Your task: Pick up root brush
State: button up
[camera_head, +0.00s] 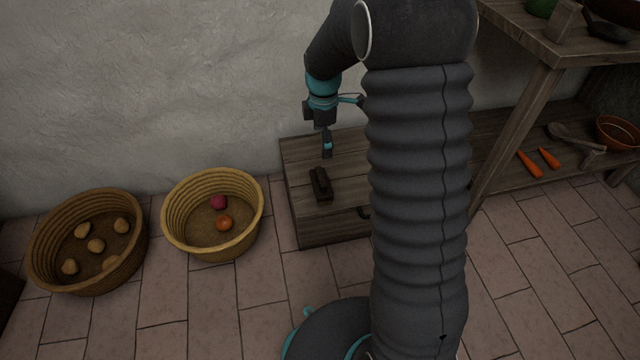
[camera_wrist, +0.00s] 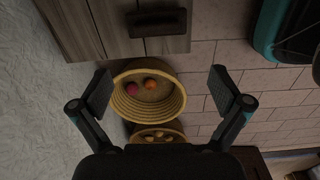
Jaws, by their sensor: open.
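The root brush (camera_head: 320,184) is a dark brown oblong block lying on top of a low wooden chest (camera_head: 300,158), near its front edge. In the wrist view the brush (camera_wrist: 156,22) shows at the top, beyond the fingertips. My gripper (camera_head: 327,148) is above the chest, behind and above the brush in the head view, apart from it. In the wrist view my gripper (camera_wrist: 162,88) has its two fingers spread wide with nothing between them. Much of the chest's right side is hidden behind my arm.
A basket with a purple and an orange vegetable (camera_head: 176,236) stands left of the chest. A basket with several potato-like items (camera_head: 42,265) is farther left. A wooden table (camera_head: 524,30) with a lower shelf holding carrots (camera_head: 530,164) stands right.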

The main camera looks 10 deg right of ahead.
aim_at(321, 175)
jog(key=shift+n, duration=0.3)
jog(key=f, duration=0.5)
jog(key=f+b, duration=0.1)
jog(key=f, duration=0.4)
jog(key=w+f+b, duration=0.1)
jog(key=f, duration=0.4)
jog(key=shift+f, duration=0.1)
jog(key=c, duration=1.1)
jog(key=shift+r, duration=0.55)
jog(key=r, duration=0.3)
jog(key=shift+s+d+r+p, duration=0.25)
jog(key=shift+s+r+p, duration=0.05)
jog(key=shift+r+p, duration=0.1)
jog(key=s+d+r, duration=0.4)
jog(key=s, duration=0.1)
jog(key=s+d+r+p, duration=0.1)
jog(key=s+d+r, duration=0.1)
jog(key=s+d, duration=0.1)
jog(key=shift+s+r, duration=0.1)
jog(key=shift+s, duration=0.05)
